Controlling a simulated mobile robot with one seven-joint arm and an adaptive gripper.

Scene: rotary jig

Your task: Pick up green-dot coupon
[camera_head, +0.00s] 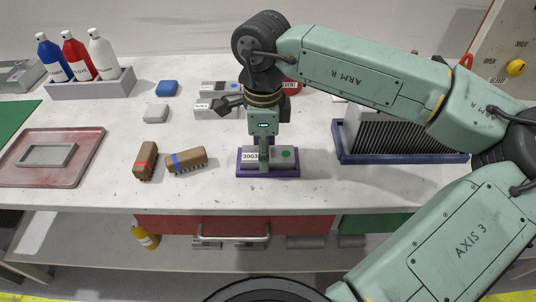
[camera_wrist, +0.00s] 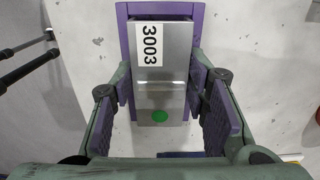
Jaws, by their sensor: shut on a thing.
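The green-dot coupon (camera_head: 276,154) is a grey metal block with a white "3003" label and a green dot. It sits in a purple tray (camera_head: 268,174) near the front of the bench. In the wrist view the coupon (camera_wrist: 160,60) lies lengthwise between my fingers, label at the far end and dot towards me. The purple tray rim (camera_wrist: 122,30) shows around its far end. My gripper (camera_head: 264,163) points down over the coupon and is shut on its sides, as the wrist view (camera_wrist: 160,85) shows. The coupon's underside is hidden.
Two brown brushes (camera_head: 186,160) lie left of the purple tray. A dark blue rack (camera_head: 400,157) with upright dark plates stands to the right. A red tray (camera_head: 40,172) is at the far left, and bottles (camera_head: 75,55) stand behind. Grey blocks (camera_head: 216,108) lie behind my gripper.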

